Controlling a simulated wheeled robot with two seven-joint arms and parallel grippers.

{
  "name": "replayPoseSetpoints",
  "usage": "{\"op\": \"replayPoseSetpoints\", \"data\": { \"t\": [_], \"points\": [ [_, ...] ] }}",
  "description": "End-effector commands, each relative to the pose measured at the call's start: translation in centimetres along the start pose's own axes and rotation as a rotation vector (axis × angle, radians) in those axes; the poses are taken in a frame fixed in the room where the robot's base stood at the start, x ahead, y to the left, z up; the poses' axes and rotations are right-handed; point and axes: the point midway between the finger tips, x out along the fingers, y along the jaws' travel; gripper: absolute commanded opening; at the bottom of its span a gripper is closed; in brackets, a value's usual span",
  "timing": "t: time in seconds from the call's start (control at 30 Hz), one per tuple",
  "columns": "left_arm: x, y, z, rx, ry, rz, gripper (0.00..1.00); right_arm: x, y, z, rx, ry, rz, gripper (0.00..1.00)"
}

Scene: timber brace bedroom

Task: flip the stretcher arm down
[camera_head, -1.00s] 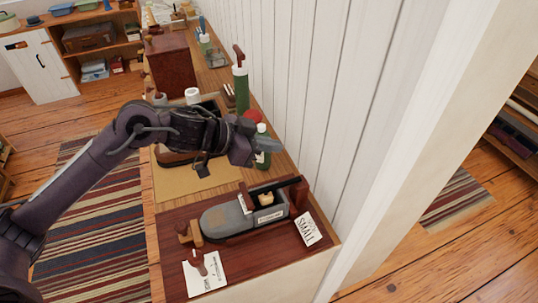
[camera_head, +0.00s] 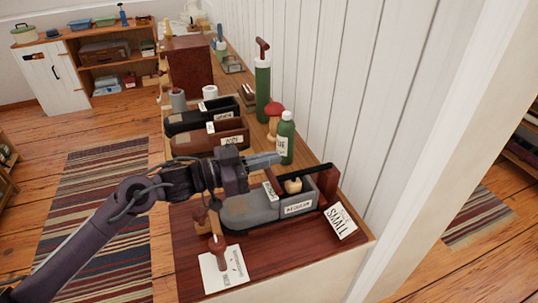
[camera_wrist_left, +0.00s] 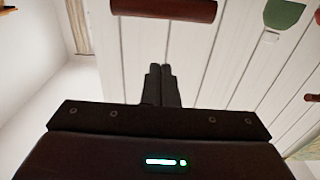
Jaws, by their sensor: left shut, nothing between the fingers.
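A grey, rounded shoe-shaped piece (camera_head: 245,212) with paper labels lies on the reddish-brown end of the long bench. A dark bar (camera_head: 305,172) and a reddish-brown upright block (camera_head: 328,186) stand at its right end; I cannot tell surely which part is the stretcher arm. My left gripper (camera_head: 272,159) is shut and empty, above and behind the grey piece, its fingertips in front of the green bottle in the picture. In the left wrist view, its fingers (camera_wrist_left: 163,86) are together, with a dark red bar (camera_wrist_left: 165,9) beyond them. My right gripper is not in view.
A green bottle (camera_head: 285,140) and a red-topped wooden item (camera_head: 275,118) stand behind the gripper. Dark and brown label trays (camera_head: 222,135) sit farther back. A "SMALL" card (camera_head: 341,220) and a white paper (camera_head: 224,270) lie near the front. A white plank wall (camera_head: 340,90) bounds the right.

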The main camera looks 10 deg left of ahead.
Motion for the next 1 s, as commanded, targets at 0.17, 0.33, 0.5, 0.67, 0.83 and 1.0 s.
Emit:
{"op": "replayPoseSetpoints", "data": {
  "t": [0.17, 0.33, 0.5, 0.67, 0.83, 1.0],
  "points": [
    [-0.2, 0.0, 0.9, -0.001, 0.0, 0.0, 0.0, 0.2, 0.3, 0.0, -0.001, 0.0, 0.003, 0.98],
    [-0.3, 0.0, 1.3, -0.001, 0.0, 0.0, 0.0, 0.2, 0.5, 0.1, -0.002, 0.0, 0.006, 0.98],
    [-0.3, 0.0, 1.3, 0.0, 0.0, 0.0, 0.0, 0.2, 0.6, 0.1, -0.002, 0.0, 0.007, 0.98],
    [-0.3, 0.0, 1.3, -0.001, -0.001, 0.0, 0.0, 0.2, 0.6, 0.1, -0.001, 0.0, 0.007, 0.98],
    [-0.3, 0.0, 1.2, 0.0, -0.001, 0.0, 0.0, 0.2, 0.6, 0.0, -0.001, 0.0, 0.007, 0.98],
    [-0.3, 0.0, -0.6, 0.004, 0.001, 0.001, 0.0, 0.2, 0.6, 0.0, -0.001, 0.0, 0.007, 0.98]
  ]
}}
